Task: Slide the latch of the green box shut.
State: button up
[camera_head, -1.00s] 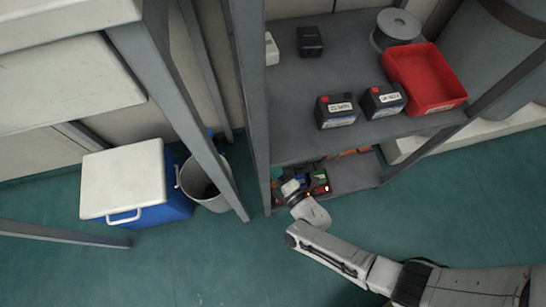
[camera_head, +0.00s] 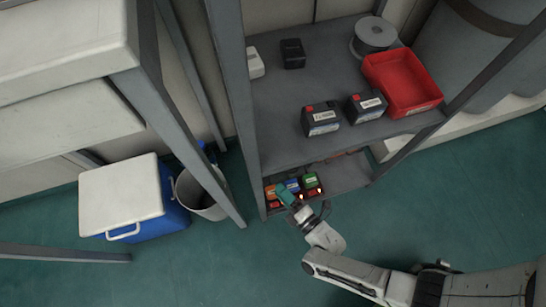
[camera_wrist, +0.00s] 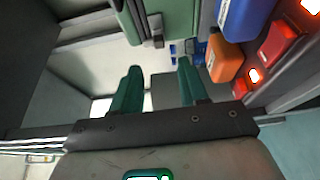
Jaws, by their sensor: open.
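In the wrist view a dark green box (camera_wrist: 178,22) is cut off by the top edge. Small grey fittings (camera_wrist: 155,30) on its side look like the latch, but whether it is slid open or shut is unclear. My gripper (camera_wrist: 158,67) is open, its two teal fingers pointing toward the box with nothing between them and an apparent gap before it. In the head view my gripper (camera_head: 284,194) is at the front of the lower shelf.
A grey post (camera_head: 236,90) stands left. Open floor lies in front.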

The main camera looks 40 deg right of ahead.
jog(key=shift+s+d, duration=0.1)
jog(key=shift+s, duration=1)
